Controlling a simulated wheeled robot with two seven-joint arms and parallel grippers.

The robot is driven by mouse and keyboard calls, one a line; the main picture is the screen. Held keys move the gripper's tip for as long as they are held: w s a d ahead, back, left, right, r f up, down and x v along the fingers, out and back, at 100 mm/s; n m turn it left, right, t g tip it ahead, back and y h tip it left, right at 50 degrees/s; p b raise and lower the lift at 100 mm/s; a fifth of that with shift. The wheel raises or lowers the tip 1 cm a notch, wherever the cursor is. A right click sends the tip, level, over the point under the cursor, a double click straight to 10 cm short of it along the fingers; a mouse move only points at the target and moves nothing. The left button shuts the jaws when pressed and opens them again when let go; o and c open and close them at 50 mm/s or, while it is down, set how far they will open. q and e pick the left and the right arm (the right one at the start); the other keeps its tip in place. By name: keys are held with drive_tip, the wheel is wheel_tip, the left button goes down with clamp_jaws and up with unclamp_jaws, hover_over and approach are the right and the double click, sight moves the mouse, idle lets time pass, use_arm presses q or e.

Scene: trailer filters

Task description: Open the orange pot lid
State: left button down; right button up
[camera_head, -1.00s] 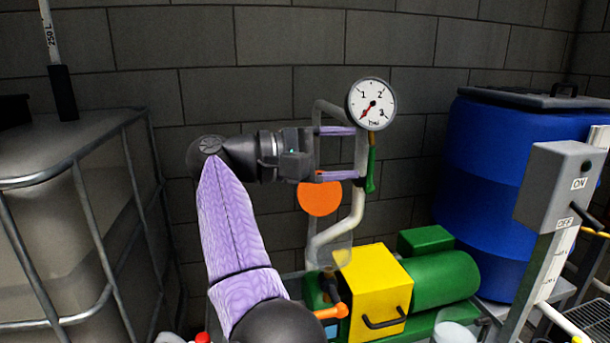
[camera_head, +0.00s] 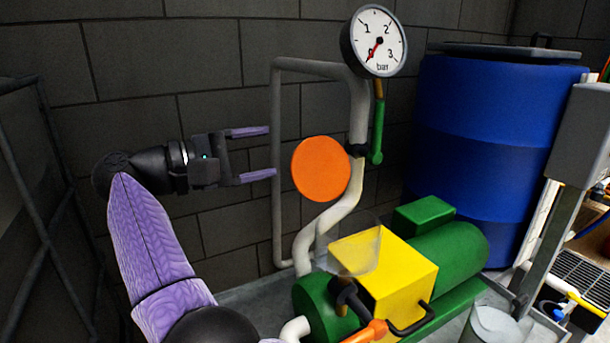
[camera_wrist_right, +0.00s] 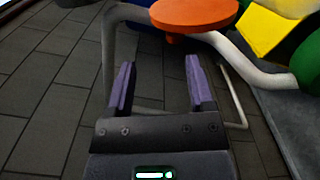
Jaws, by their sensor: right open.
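The orange round lid (camera_head: 320,169) shows as a flat disc in front of the grey pipes, left of the gauge's pipe. In the right wrist view the orange lid (camera_wrist_right: 194,14) is at the top, beyond the fingertips. My right gripper (camera_head: 272,153) is open and empty, left of the lid and apart from it, with its two purple fingers pointing right. In the right wrist view the gripper (camera_wrist_right: 159,72) has its fingers spread with only pipe and wall behind them. Any pot behind the lid is hidden. My left gripper is not in view.
A pressure gauge (camera_head: 375,42) and a green valve handle (camera_head: 379,131) sit on the pipe right of the lid. Below are a yellow box (camera_head: 408,287) and a green motor (camera_head: 447,256). A blue barrel (camera_head: 478,150) stands at right.

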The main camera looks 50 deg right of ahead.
sight(317, 157)
drive_tip(key=x, duration=0.3)
drive_tip(key=f+b+x, duration=0.1)
drive_tip(key=x, duration=0.2)
drive_tip(key=f+b+x, duration=0.1)
drive_tip(key=x, duration=0.3)
drive_tip(key=shift+w+f, duration=0.2)
clamp_jaws()
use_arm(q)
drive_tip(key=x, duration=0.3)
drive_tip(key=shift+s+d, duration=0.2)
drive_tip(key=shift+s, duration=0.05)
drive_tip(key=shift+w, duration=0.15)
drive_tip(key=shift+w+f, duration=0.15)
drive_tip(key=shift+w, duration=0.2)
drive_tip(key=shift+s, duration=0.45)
